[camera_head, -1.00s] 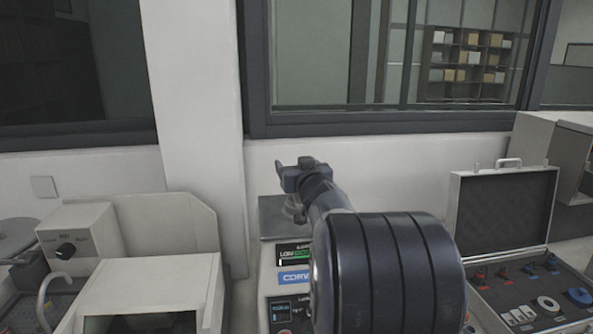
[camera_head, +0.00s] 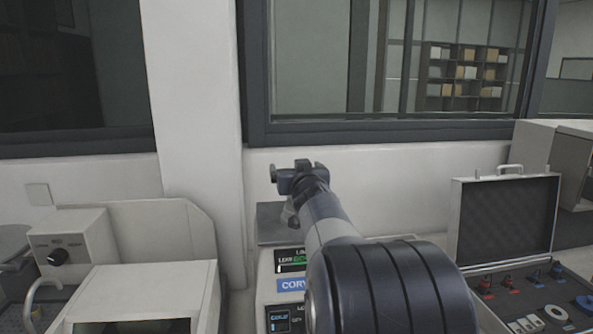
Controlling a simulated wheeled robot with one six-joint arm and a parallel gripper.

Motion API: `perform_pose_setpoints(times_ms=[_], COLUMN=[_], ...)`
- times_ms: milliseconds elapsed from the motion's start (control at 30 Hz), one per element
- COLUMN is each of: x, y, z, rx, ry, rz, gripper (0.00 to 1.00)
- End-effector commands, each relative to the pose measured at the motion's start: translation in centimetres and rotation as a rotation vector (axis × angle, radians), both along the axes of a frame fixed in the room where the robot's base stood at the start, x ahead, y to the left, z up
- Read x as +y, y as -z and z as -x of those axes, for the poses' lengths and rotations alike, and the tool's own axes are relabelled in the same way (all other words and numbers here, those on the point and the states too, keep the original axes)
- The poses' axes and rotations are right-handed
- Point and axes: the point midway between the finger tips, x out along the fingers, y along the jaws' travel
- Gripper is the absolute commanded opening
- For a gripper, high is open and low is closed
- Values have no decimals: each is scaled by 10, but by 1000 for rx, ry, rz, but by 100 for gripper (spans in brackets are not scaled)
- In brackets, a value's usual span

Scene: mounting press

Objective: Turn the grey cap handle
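The mounting press (camera_head: 267,285) is a white unit with a grey top plate (camera_head: 268,226), small screens and a blue label, at bottom centre. A small grey rounded part (camera_head: 289,215) shows above the plate, just under and left of my wrist. It may be the cap or its handle; my arm hides most of it. My gripper (camera_head: 287,169) is above the plate at the back of the press, its two fingers spread apart with a gap between them. I see nothing held in it. I cannot tell whether it touches the handle.
A white machine with a black knob (camera_head: 58,257) stands at left. An open case (camera_head: 508,221) with red and blue parts lies at right. A white wall and window frame (camera_head: 390,130) rise close behind the press.

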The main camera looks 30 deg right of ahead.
Motion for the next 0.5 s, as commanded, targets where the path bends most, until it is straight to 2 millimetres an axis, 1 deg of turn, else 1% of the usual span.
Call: perform_pose_setpoints(times_ms=[267, 367, 500], x=[1, 3, 11], y=[1, 0, 0], z=[1, 8, 26], rx=[1, 0, -1], ry=[0, 0, 0], rz=[0, 0, 0], gripper=[93, 93, 93])
